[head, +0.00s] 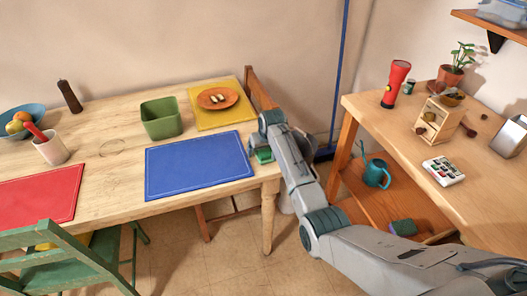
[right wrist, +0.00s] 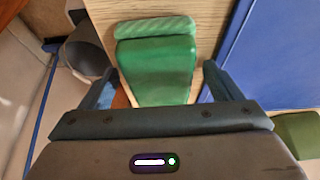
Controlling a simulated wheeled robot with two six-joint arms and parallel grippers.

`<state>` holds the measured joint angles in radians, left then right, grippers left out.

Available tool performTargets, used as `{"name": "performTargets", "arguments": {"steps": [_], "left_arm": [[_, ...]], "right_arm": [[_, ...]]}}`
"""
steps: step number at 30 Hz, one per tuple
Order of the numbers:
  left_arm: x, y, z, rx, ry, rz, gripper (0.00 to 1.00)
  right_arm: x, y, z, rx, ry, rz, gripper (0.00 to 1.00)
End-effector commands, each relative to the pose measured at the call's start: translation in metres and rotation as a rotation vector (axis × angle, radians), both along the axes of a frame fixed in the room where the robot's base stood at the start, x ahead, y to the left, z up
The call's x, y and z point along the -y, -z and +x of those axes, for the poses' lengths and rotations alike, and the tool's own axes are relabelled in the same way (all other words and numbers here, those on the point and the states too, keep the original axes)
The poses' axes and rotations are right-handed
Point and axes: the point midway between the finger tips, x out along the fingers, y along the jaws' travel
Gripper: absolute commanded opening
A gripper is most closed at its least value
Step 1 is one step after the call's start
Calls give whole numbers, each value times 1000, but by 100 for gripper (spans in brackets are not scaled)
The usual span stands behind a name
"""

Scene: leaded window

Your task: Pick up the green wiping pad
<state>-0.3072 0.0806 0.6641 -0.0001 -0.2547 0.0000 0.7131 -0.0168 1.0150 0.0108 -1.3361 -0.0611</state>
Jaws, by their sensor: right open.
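The green wiping pad (head: 264,156) sits at the right end of the wooden table, beside the blue mat, mostly hidden by my right arm in the head view. In the right wrist view the pad (right wrist: 156,68) shows a smooth green body with a paler ribbed strip at its far end. My right gripper (head: 260,149) is over that table end. In the wrist view my right gripper (right wrist: 160,88) is open, with one finger on either side of the pad. I cannot tell whether they touch it. My left gripper is not in view.
A blue mat (head: 198,166) lies left of the pad, with a green container (head: 161,118) and a yellow mat (head: 235,115) behind it. The side table (head: 405,120) on the right holds a red flashlight (head: 396,84) and a small drawer box (head: 437,121). A green chair (head: 75,262) stands at front left.

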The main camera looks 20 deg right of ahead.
Motion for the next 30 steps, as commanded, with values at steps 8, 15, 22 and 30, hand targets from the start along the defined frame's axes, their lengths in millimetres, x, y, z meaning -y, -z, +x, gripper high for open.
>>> {"name": "performTargets", "arguments": {"steps": [8,15,22,30], "left_arm": [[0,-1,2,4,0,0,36],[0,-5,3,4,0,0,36],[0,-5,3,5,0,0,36],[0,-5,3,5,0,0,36]], "right_arm": [[0,0,0,0,0,0,85],[0,3,0,-1,0,0,85],[0,5,0,-1,0,0,64],[0,5,-1,-1,0,0,36]]}}
